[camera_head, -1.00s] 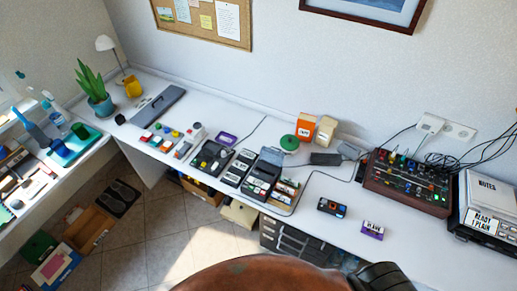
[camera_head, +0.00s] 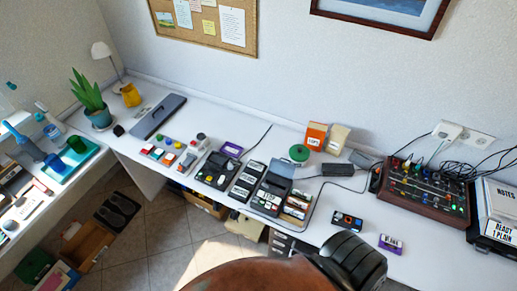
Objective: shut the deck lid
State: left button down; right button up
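A dark deck (camera_head: 268,196) stands on the long white desk, near its front edge, right of the middle of the view. Its lid (camera_head: 278,172) looks grey and is raised at the back, tilted up from the deck. Labelled cassettes lie close on both sides of it. A second dark device (camera_head: 215,170) with round parts on top stands further left; I cannot make out a lid on it. Neither of my grippers shows. A black ribbed part of mine and a brown rounded shape fill the bottom edge, apart from the deck.
A purple-labelled cassette (camera_head: 390,244) and a dark cassette (camera_head: 347,220) lie right of the deck. A knobbed mixer (camera_head: 427,191) and cables stand further right. A green disc (camera_head: 299,153) and orange box (camera_head: 316,136) are behind. Bare desk lies around the loose cassettes.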

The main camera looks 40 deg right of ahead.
aim_at(276, 160)
jog(key=i, duration=0.9)
jog(key=z, duration=2.25)
